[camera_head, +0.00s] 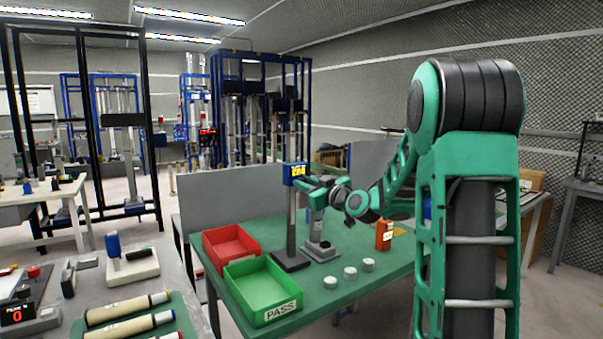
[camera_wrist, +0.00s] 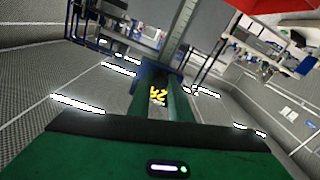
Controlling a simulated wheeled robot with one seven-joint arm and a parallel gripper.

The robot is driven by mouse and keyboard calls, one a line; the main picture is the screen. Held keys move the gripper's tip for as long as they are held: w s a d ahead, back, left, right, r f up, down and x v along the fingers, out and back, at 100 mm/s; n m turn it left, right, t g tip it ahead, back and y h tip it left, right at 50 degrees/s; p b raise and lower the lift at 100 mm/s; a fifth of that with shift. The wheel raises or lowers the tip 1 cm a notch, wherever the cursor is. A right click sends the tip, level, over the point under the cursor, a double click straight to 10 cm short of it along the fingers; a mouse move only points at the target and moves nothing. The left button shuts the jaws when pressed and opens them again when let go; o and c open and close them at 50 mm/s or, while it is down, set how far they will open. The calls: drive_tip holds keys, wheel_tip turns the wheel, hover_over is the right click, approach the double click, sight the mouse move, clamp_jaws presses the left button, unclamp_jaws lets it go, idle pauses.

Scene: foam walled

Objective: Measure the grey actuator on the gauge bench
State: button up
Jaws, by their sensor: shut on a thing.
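A red tray (camera_head: 206,241) and a green tray marked PASS (camera_head: 252,316) stand left of the gauge. Three pale round parts (camera_head: 350,273) line the bench front. An orange box (camera_head: 384,236) is to the right. A grey panel (camera_head: 235,194) stands behind the bench.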

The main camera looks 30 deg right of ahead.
drive_tip(key=shift+f, duration=0.6)
drive_tip(key=o, duration=0.9)
drive_tip(key=s, duration=1)
drive_tip(key=shift+s+d, duration=0.15)
drive_tip(key=shift+s, duration=0.2)
